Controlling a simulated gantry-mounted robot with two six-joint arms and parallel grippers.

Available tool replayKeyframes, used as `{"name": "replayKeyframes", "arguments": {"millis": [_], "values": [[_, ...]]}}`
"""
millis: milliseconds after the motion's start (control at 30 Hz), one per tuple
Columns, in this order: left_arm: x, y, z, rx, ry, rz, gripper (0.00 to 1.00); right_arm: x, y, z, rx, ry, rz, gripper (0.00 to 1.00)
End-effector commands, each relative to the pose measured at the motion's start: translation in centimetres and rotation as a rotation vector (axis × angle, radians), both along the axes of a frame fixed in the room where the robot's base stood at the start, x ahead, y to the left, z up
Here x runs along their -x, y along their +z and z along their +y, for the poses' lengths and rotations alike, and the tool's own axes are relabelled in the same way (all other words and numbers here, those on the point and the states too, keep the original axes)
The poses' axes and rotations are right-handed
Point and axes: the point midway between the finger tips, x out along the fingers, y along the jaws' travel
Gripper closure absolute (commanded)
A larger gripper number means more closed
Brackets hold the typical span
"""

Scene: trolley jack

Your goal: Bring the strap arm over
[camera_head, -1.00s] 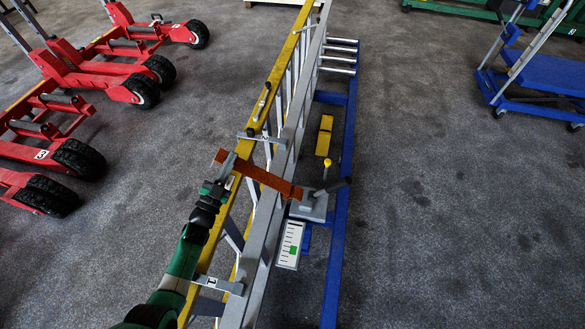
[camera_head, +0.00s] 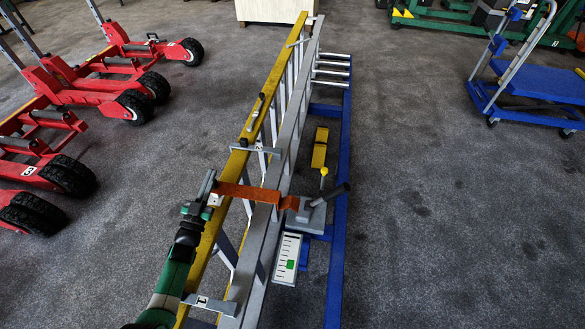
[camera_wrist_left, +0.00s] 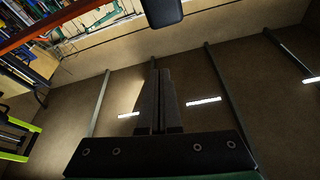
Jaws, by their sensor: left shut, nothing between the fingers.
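The strap arm (camera_head: 248,193), a flat orange-brown bar, lies across the yellow ladder rail and the grey rail beside it. Its right end meets a grey bracket (camera_head: 312,215) with a dark handle and a yellow-knobbed lever. My left gripper (camera_head: 209,183) is shut and empty at the bar's left end; I cannot tell whether it touches it. In the left wrist view, the closed dark fingers (camera_wrist_left: 158,100) stand in the middle, and an orange-brown bar (camera_wrist_left: 62,22) crosses the top left corner. My right gripper is not in view.
The ladders (camera_head: 262,120) stand along a blue frame (camera_head: 338,180). A white scale plate with a green mark (camera_head: 286,258) sits below the bracket. Red wheeled jacks (camera_head: 120,95) stand left, a blue trolley (camera_head: 540,80) right.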

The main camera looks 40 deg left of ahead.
Motion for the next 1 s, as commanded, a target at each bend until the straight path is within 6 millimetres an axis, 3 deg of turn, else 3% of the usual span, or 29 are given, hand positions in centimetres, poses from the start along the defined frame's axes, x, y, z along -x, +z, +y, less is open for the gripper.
{"name": "replayKeyframes", "arguments": {"millis": [333, 467, 633, 933, 1000], "values": [[0.0, 0.0, 0.0, -0.001, -0.001, 0.001, 1.0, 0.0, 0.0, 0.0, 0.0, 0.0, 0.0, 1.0], [0.0, 0.9, 0.0, -0.001, 0.0, 0.0, 1.0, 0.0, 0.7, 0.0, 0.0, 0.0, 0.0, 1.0], [0.0, 4.3, 0.0, -0.001, 0.0, 0.0, 1.0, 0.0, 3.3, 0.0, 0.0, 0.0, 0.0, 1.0], [3.2, 10.0, -4.0, 0.0, -0.001, 0.001, 1.0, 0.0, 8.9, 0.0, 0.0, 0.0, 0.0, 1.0], [4.3, 10.3, -5.2, 0.002, -0.001, 0.004, 1.0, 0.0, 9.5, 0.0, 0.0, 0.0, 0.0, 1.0]]}}
